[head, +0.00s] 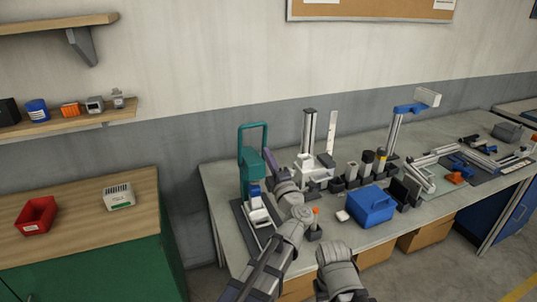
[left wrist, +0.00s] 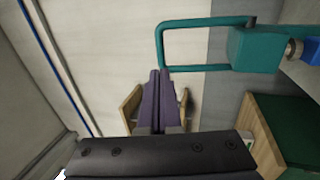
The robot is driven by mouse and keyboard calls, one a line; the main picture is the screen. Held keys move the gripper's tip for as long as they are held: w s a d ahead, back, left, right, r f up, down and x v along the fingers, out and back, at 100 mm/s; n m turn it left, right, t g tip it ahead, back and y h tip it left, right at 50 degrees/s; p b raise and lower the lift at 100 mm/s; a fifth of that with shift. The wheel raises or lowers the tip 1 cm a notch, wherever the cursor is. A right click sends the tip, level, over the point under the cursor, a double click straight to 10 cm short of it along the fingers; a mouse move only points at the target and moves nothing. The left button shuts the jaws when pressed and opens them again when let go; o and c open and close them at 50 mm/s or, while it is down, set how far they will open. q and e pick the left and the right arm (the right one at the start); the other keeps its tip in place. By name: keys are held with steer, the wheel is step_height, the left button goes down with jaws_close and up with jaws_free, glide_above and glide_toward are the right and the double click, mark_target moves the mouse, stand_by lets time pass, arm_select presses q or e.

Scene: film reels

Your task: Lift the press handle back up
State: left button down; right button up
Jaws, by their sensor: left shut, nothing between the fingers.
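The teal press (head: 246,175) stands on the bench's left end. Its U-shaped handle (head: 240,142) points up above the press head. In the left wrist view, which is turned on its side, the handle (left wrist: 185,23) and the teal press head (left wrist: 254,50) show at the upper right. My left gripper (head: 268,155) is just right of the handle in the head view. Its purple fingers (left wrist: 158,85) are shut together with nothing between them. They appear apart from the handle. My right gripper does not show.
A blue box (head: 371,207) and several dark holders stand on the bench right of my left arm. A small post with an orange top (head: 315,222) is close beside that arm. A green cabinet with a red bin (head: 37,216) is at the left.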

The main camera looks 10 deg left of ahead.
mark_target(254, 126)
arm_select(q)
steer(key=p+x, duration=0.2)
steer(key=x, duration=0.8)
steer(key=shift+w+a+p, duration=0.15)
steer(key=shift+w+p, duration=0.05)
steer(key=shift+p, duration=0.1)
steer(key=shift+r, duration=0.15)
steer(key=shift+p+x, duration=0.45)
steer(key=shift+x, duration=0.7)
steer(key=shift+s+r, duration=0.1)
steer(key=shift+s, duration=0.05)
